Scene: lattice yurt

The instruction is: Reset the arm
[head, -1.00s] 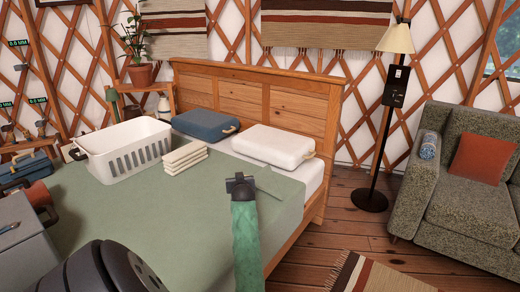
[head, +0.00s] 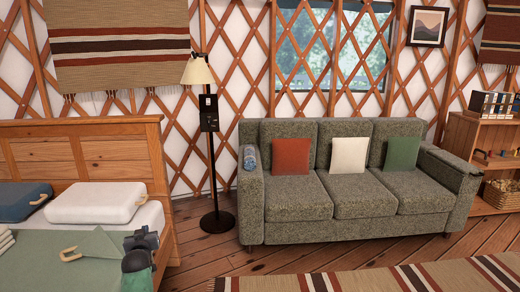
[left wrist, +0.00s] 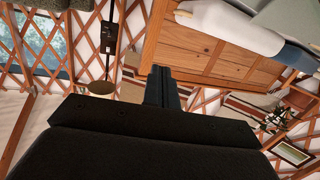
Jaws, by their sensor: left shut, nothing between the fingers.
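My left gripper (head: 141,240) is in the lower left of the head view, in front of the bed's right edge, with a green arm link below it. Its dark fingers are together with nothing between them. In the left wrist view, the closed fingers (left wrist: 161,86) point toward the wooden headboard (left wrist: 200,45), clear of any object. My right gripper is not in the head view.
The bed holds a white pillow-like case (head: 95,203) and a blue one (head: 20,201); a wooden loop handle (head: 70,254) lies on the green cover. A floor lamp (head: 211,150), grey sofa (head: 300,196) and shelf (head: 482,160) stand beyond. Striped rug (head: 400,277) covers open floor.

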